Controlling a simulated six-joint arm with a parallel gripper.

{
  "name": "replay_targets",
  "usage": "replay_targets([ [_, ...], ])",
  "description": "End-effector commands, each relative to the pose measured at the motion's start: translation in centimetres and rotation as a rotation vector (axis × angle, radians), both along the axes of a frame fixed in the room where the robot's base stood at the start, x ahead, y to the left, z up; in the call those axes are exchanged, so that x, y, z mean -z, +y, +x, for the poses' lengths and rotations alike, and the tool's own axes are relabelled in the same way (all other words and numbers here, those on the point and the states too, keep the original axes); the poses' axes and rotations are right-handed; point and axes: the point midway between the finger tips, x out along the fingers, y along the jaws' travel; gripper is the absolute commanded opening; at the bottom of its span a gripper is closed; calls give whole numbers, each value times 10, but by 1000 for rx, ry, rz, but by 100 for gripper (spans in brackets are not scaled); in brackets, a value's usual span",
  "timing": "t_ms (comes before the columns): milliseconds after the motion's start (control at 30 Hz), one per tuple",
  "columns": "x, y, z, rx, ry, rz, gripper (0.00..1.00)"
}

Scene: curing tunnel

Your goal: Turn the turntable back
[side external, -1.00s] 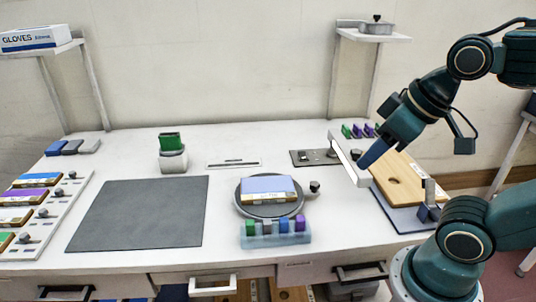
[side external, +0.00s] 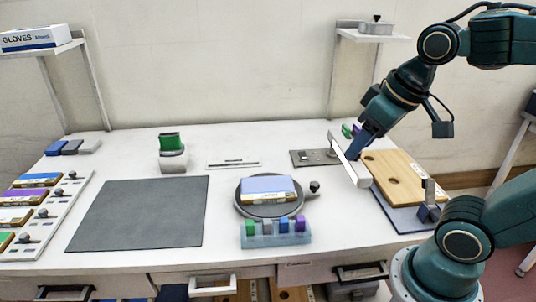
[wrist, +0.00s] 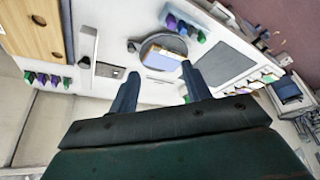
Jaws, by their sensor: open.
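The turntable (side external: 245,209) is a round grey disc near the front middle of the table, with a dark knob (side external: 314,187) at its right edge. A block (side external: 268,188) with a blue top and tan sides rests on the disc. The turntable also shows in the wrist view (wrist: 178,43), beyond my fingers. My gripper (side external: 352,152) is in the air to the right of the turntable, apart from it. In the wrist view my gripper (wrist: 158,88) has its two fingers spread with nothing between them.
A clear rack (side external: 275,240) of coloured blocks stands just in front of the turntable. A white upright frame (side external: 345,160) is close to my gripper. A wooden board (side external: 400,180) lies at the right. A grey mat (side external: 140,212) lies left of the turntable.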

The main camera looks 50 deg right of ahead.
Motion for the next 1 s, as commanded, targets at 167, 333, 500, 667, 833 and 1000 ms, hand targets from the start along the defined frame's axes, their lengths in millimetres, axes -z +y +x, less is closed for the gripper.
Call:
replay_targets([
  [167, 3, -14, 28, 69, 74, 13, 48],
  [333, 10, -29, 54, 132, 141, 26, 48],
  [500, 21, -47, 80, 197, 205, 42, 48],
  [667, 36, -66, 103, 256, 267, 58, 48],
  [833, 57, -88, 124, 319, 331, 79, 48],
  [1000, 76, -106, 139, 367, 380, 95, 48],
])
